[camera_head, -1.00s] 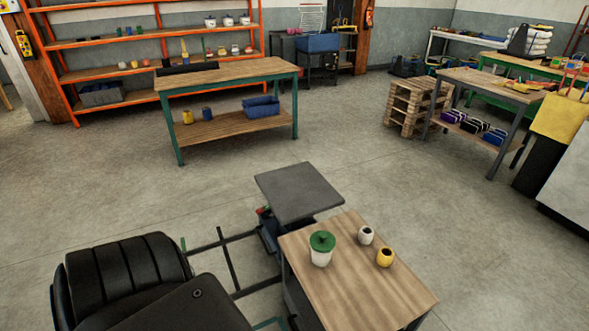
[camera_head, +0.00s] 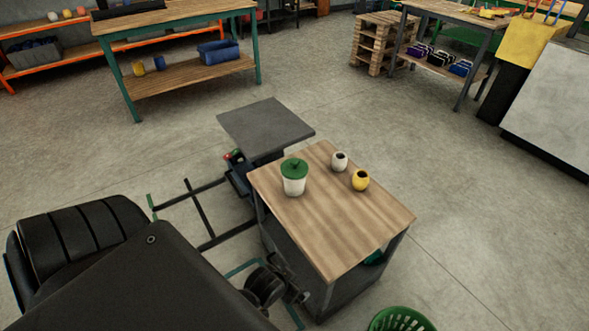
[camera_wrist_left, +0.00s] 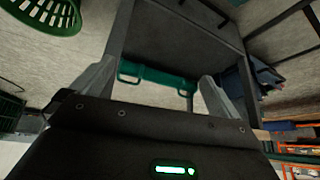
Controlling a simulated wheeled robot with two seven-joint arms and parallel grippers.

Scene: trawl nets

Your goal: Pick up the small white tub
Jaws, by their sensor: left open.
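The small white tub (camera_head: 339,161) stands upright and open-topped at the far side of the small wooden table (camera_head: 340,228). A larger white tub with a green lid (camera_head: 294,177) stands to its left, and a yellow pot (camera_head: 360,180) is close to its right. My left gripper is open and empty in the left wrist view (camera_wrist_left: 155,80), low beside the table and below its top. In the head view my left wrist shows at the table's near left side. The tub is out of sight in the wrist view. My right gripper is in neither view.
A green basket (camera_head: 401,319) stands on the floor at the bottom edge. A grey platform (camera_head: 265,127) adjoins the table's far left corner. The near half of the tabletop is bare.

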